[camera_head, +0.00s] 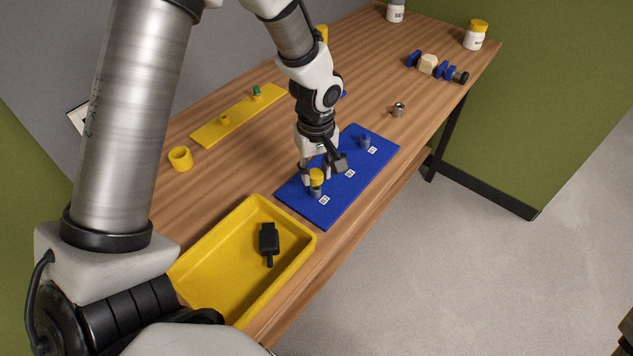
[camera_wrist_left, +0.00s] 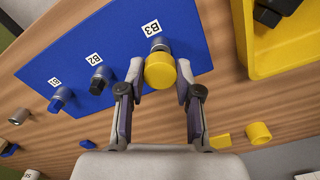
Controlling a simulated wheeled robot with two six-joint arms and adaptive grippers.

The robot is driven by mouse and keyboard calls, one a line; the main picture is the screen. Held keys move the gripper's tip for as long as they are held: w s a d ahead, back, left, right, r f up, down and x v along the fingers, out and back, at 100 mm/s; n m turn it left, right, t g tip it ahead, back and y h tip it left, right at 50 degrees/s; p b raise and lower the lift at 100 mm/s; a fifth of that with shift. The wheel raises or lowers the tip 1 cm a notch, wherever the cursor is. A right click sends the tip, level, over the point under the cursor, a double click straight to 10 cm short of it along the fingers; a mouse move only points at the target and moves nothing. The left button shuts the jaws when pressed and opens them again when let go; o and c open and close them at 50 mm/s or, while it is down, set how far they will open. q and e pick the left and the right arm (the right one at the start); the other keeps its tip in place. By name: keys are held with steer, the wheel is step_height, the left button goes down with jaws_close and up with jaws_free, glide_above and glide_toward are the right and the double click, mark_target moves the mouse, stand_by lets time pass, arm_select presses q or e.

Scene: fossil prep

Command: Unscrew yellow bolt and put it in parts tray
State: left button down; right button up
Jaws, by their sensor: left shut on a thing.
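The yellow bolt (camera_head: 317,177) stands upright on a grey post at the near-left end of the blue board (camera_head: 325,214), beside the label B3. In the left wrist view the round yellow head (camera_wrist_left: 160,71) lies between the fingertips. My left gripper (camera_head: 321,170) is shut on the yellow bolt, low over the board; it also shows in the left wrist view (camera_wrist_left: 158,88). The thread of the bolt is hidden. The yellow parts tray (camera_head: 295,263) stands just nearer than the board, with a black part (camera_head: 268,241) in it. My right gripper is not in view.
Other posts stand along the board, one (camera_head: 365,141) near its far end. A yellow strip (camera_head: 238,115) and a yellow ring (camera_head: 180,158) lie to the left. A metal nut (camera_head: 398,110) and a blue-and-black assembly (camera_head: 436,67) lie beyond. The table's right edge is close.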

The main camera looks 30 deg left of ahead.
mark_target(316, 174)
arm_select(q)
steer(key=shift+r+p, duration=1.35)
steer(key=shift+r, duration=0.45)
